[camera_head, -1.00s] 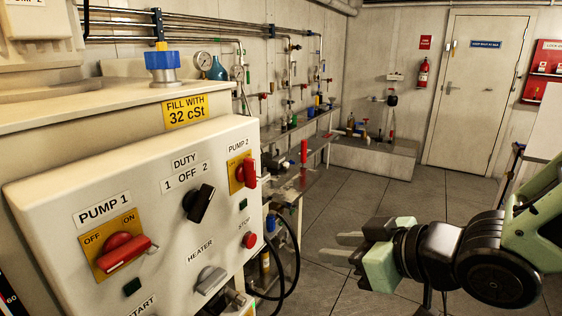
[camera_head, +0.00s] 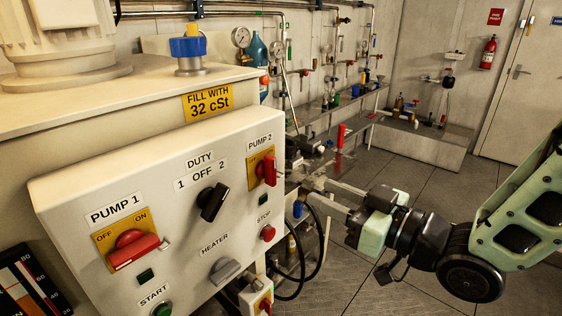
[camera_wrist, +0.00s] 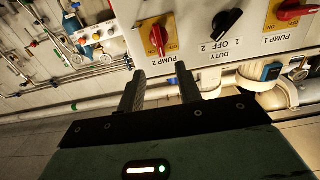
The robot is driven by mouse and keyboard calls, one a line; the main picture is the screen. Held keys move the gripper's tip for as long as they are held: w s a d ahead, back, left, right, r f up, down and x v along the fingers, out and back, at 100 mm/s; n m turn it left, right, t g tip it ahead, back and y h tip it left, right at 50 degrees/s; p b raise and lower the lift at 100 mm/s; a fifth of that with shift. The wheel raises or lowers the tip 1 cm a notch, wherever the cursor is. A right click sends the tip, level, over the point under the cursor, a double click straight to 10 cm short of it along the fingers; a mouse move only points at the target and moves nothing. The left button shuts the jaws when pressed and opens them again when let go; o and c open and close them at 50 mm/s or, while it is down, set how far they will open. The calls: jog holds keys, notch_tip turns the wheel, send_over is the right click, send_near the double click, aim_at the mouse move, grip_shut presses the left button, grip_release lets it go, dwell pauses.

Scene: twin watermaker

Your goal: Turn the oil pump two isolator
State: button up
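The PUMP 2 isolator is a red rotary handle (camera_head: 268,170) on a yellow plate, at the upper right of the white control panel (camera_head: 150,190). Its handle looks roughly upright in the head view, and its plate lettering is too small to read there. In the wrist view the PUMP 2 isolator (camera_wrist: 156,38) appears upside down, beyond my fingertips. My gripper (camera_head: 318,192) is to the right of the panel, slightly below the isolator. In the wrist view my gripper (camera_wrist: 160,78) is open and empty, its two fingers apart. It appears clear of the handle.
The PUMP 1 isolator (camera_head: 133,249), black DUTY switch (camera_head: 213,202), grey HEATER knob (camera_head: 224,270) and red STOP button (camera_head: 268,233) share the panel. Black cables (camera_head: 318,250) hang beside it. A bench with pipes and bottles runs along the wall behind. Floor (camera_head: 400,175) is open at right.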

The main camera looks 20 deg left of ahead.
aim_at(275, 170)
jog(key=p+x, duration=0.2)
jog(key=x, duration=0.9)
jog(key=shift+p, duration=0.4)
grip_shut()
